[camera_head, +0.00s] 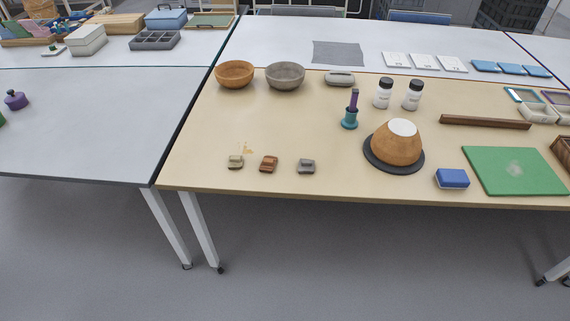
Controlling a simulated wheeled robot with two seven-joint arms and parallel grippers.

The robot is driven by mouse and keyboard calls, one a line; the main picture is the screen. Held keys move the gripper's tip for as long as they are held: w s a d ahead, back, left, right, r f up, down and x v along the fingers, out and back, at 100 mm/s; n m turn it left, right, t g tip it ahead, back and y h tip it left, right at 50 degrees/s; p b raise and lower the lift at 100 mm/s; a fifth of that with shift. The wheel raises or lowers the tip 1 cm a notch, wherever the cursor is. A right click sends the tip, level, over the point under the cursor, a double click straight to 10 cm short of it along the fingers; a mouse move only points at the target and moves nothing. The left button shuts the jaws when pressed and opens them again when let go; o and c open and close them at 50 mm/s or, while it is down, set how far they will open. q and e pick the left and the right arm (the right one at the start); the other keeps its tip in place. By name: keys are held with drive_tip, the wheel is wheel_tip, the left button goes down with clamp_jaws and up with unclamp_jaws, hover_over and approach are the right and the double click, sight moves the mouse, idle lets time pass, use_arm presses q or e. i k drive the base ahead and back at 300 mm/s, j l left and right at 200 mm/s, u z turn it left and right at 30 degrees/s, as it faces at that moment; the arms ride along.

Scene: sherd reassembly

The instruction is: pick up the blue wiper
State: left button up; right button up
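A small blue block (452,177) with a pale lower layer lies near the front edge of the wooden table, at the right; it looks like the blue wiper. It sits just left of a green board (514,170) that bears a pale smudge. A small gap separates the two. Nothing covers the wiper. Neither of my grippers shows in the head view.
An upturned orange bowl (396,148) with a white base stands on a dark disc left of the wiper. A teal and purple tool (350,112) and two white jars (383,93) stand behind. Small sherds (268,163) lie front left. The front middle is clear.

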sight(451, 179)
drive_tip(key=z, duration=1.35)
